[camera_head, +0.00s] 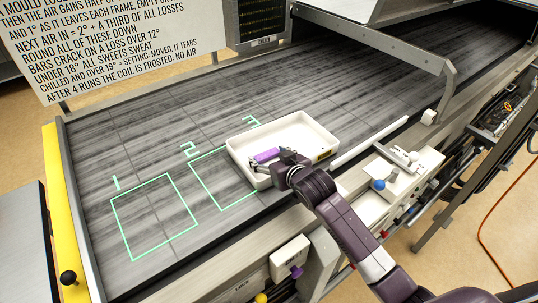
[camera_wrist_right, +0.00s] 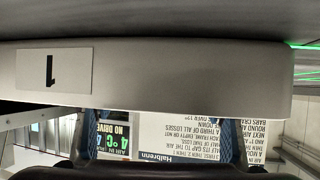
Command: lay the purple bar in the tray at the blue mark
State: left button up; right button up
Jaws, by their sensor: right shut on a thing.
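A white tray (camera_head: 303,121) stands on the dark belt, over the frame marked 3. The purple bar (camera_head: 264,156) is inside the tray, toward its left side. My right gripper (camera_head: 270,160) reaches over the tray's near wall and is shut on the bar. In the right wrist view the tray's wall (camera_wrist_right: 190,75) fills the middle and hides the fingertips and the bar; the two fingers (camera_wrist_right: 160,135) stand wide apart. I cannot make out a blue mark in the tray. A blue ball (camera_head: 378,184) sits on a white fixture to the right. My left gripper is not in view.
Green frames 1 (camera_head: 155,217) and 2 lie on the belt to the left; frame 1 is empty. A printed board (camera_head: 130,38) stands behind. A metal hood (camera_head: 400,50) crosses the belt at the upper right. A white rail (camera_head: 370,140) runs right of the tray.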

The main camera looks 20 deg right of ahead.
jog(key=o, duration=1.1)
jog(key=shift+o, duration=0.2)
jog(key=shift+r, duration=0.1)
jog(key=b+v, duration=0.1)
jog(key=v, duration=1.1)
jog(key=shift+s, duration=0.1)
